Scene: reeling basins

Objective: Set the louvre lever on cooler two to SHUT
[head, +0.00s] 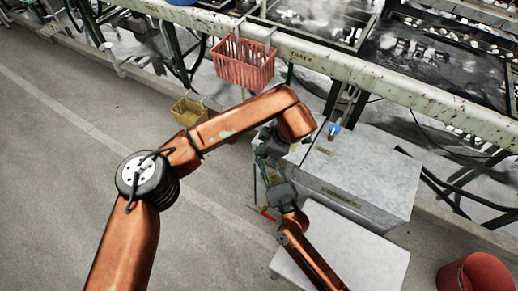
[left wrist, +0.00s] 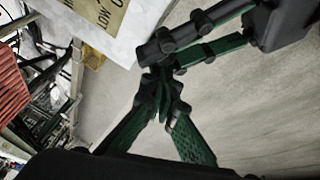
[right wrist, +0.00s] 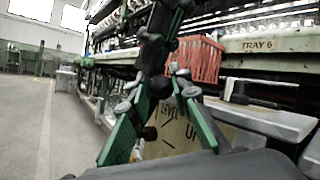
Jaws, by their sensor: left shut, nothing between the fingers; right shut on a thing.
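A pale grey box-shaped cooler (head: 375,185) stands right of my grippers in the head view; its number is not readable. A tan label (right wrist: 178,130) with partly hidden lettering shows on a box face in the right wrist view. A small dark knob (right wrist: 150,133) shows before that label; I cannot tell if it is the louvre lever. My left gripper (head: 266,153) is shut and empty beside the cooler's left side. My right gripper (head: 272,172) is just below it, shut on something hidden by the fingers. The two grippers' tips are very close, perhaps touching.
A second pale box (head: 345,255) stands in front of the cooler. A red basket (head: 243,65) hangs on the long rail, with a yellow basket (head: 188,111) lower left. A red bucket (head: 476,275) is at lower right. The floor at left is clear.

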